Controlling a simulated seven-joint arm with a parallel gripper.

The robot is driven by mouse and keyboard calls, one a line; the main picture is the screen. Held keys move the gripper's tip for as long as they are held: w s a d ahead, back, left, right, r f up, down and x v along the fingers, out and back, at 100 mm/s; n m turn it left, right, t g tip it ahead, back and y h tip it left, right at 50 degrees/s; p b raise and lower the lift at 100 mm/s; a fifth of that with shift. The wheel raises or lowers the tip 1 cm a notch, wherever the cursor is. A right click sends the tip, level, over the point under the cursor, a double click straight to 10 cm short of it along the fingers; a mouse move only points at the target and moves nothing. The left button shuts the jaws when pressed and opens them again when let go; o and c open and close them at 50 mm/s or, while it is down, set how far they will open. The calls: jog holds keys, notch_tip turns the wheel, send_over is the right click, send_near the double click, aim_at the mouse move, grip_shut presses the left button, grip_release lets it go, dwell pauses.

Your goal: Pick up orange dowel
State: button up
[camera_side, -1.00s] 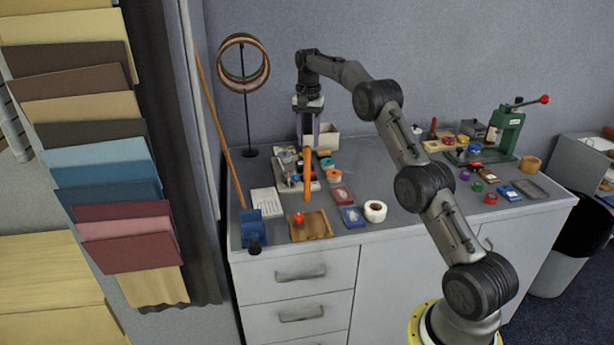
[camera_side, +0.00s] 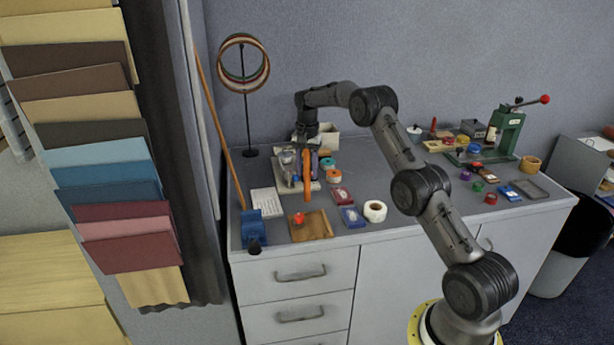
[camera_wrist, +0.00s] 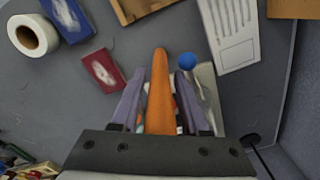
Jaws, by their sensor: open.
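The orange dowel (camera_side: 307,177) appears as a long rounded orange shape in the side view, by the front of a tray of tools. In the wrist view the dowel (camera_wrist: 160,92) lies between the two lavender fingers of my gripper (camera_wrist: 159,78), its rounded end pointing up the picture. My gripper (camera_side: 307,160) is low over the tray in the side view, with its fingers around the upper part of the dowel. The jaws are open. Whether either finger touches the dowel cannot be told. The dowel's lower end is hidden in the wrist view.
A blue ball (camera_wrist: 187,61) is just right of the fingers. A wooden tray (camera_side: 311,226), a tape roll (camera_side: 375,211), a red box (camera_side: 342,196) and a white card (camera_side: 266,203) lie nearby. A white box (camera_side: 329,137) stands behind. Bare tabletop lies right of the tape.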

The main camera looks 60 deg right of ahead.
jog(key=shift+c, duration=0.3)
grip_shut()
jog(key=shift+r, duration=0.1)
